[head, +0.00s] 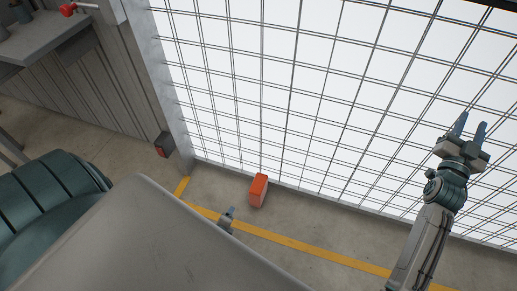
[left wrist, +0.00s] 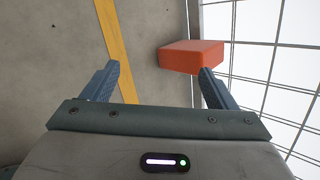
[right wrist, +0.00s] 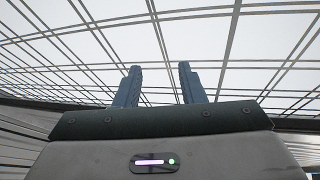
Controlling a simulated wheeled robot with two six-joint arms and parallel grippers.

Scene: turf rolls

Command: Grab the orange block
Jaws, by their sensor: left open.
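The orange block (head: 258,190) stands on the concrete floor by the foot of the bright grid wall, in the middle of the head view. It also shows in the left wrist view (left wrist: 191,56), ahead of the fingers and toward the right one. My left gripper (left wrist: 158,82) is open and empty, with the block beyond its fingertips. In the head view only a small part of my left gripper (head: 228,215) shows past my own arm, a little left of and nearer than the block. My right gripper (head: 468,127) is open and empty, raised in front of the grid wall.
A yellow line (head: 300,246) runs across the floor on the near side of the block. The grid wall (head: 330,110) rises just behind the block. A small dark box with a red face (head: 163,147) is at the wall corner. A grey bench (head: 45,40) is at upper left.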

